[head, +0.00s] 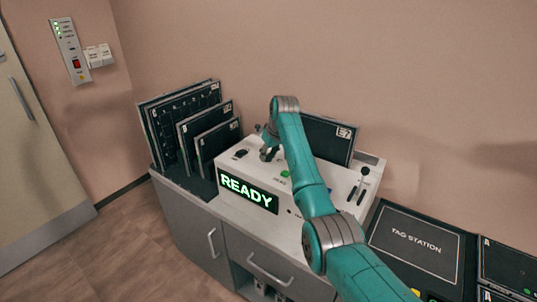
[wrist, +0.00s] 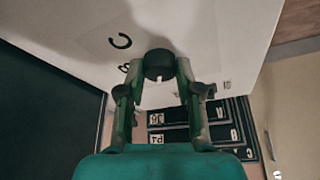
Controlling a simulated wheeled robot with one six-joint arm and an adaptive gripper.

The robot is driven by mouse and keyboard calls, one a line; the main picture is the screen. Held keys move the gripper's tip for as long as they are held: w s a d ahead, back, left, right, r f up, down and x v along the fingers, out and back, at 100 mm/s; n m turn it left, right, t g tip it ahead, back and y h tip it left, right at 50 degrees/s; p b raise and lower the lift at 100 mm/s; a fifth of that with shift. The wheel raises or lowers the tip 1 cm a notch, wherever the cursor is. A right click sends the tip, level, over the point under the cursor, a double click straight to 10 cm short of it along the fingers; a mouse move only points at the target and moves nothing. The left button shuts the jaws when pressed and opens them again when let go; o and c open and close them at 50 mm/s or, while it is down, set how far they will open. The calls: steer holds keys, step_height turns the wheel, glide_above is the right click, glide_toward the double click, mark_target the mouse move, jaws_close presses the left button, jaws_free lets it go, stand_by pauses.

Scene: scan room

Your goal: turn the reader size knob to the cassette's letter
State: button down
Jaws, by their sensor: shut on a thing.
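The reader (head: 300,190) is a white box with a green READY display (head: 248,191). My gripper (head: 268,154) reaches down onto the left part of its top. In the wrist view my gripper (wrist: 161,74) is shut on the black size knob (wrist: 158,62), one finger on each side. A short white mark shows on the knob's lower edge.
Several dark cassettes (head: 180,125) stand upright left of the reader. The tag station (head: 415,245) lies to the right.

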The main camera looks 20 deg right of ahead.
steer(key=m+h, duration=0.1)
steer(key=m, duration=0.2)
steer(key=m+h, duration=0.1)
steer(key=m, duration=0.1)
steer(key=shift+a+m, duration=0.15)
steer(key=shift+m, duration=0.25)
steer(key=m+h, duration=0.1)
steer(key=m, duration=0.1)
steer(key=m+g+h, duration=0.1)
steer(key=m, duration=0.2)
steer(key=shift+a+m, duration=0.1)
steer(key=shift+m, duration=0.2)
stand_by(0.4)
steer(key=c, duration=0.8)
jaws_free()
steer(key=shift+o, duration=0.2)
